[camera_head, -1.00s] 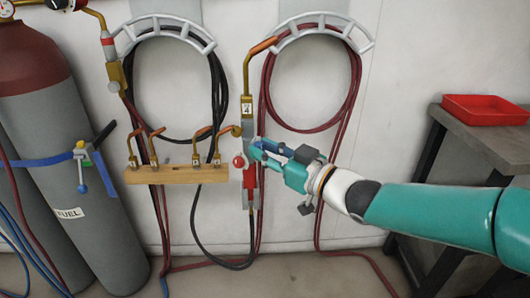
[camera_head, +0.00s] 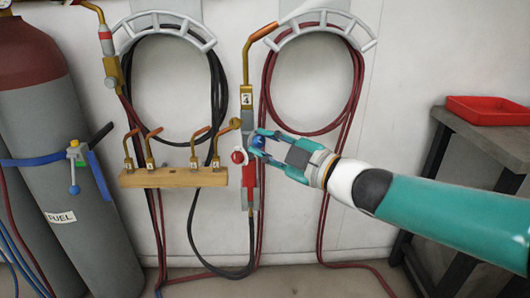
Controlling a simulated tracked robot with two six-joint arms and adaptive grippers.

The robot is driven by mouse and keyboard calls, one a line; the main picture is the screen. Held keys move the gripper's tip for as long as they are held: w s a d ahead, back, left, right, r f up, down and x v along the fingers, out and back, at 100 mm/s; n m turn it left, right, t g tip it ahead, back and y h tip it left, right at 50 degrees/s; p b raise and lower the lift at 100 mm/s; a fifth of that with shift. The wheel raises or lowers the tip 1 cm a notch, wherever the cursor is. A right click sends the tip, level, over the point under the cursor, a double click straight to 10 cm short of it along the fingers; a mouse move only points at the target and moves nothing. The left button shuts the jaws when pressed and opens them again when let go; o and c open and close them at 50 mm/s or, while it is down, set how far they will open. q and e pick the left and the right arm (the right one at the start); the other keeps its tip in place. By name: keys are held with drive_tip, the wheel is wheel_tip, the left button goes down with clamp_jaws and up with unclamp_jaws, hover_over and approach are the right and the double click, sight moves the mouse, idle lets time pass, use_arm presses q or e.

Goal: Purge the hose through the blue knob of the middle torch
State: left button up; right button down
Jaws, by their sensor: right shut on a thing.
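The torch labelled 4 (camera_head: 247,98) hangs upright on the wall near the middle of the view, with a copper tip bent to the upper right. A red knob (camera_head: 238,157) is on its left side and a blue knob (camera_head: 258,141) on its right. My right gripper (camera_head: 260,142) comes in from the right and is shut on the blue knob, with one finger above and one below it. The fingers partly cover the knob. Another torch (camera_head: 111,68) hangs at the upper left. My left gripper is not in view.
A wooden block (camera_head: 172,178) with several copper tips is on the wall left of the torch. Grey hangers hold a black hose (camera_head: 218,95) and a red hose (camera_head: 357,90). A grey FUEL cylinder (camera_head: 60,180) stands left. A red tray (camera_head: 488,109) sits on the right table.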

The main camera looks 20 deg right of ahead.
drive_tip(key=shift+f+n+b, duration=0.15)
drive_tip(key=shift+n+b, duration=0.55)
drive_tip(key=shift+n, duration=1)
drive_tip(key=c, duration=0.9)
unclamp_jaws()
drive_tip(key=shift+s+d, duration=0.25)
drive_tip(key=shift+s, duration=0.2)
drive_tip(key=v, duration=1.1)
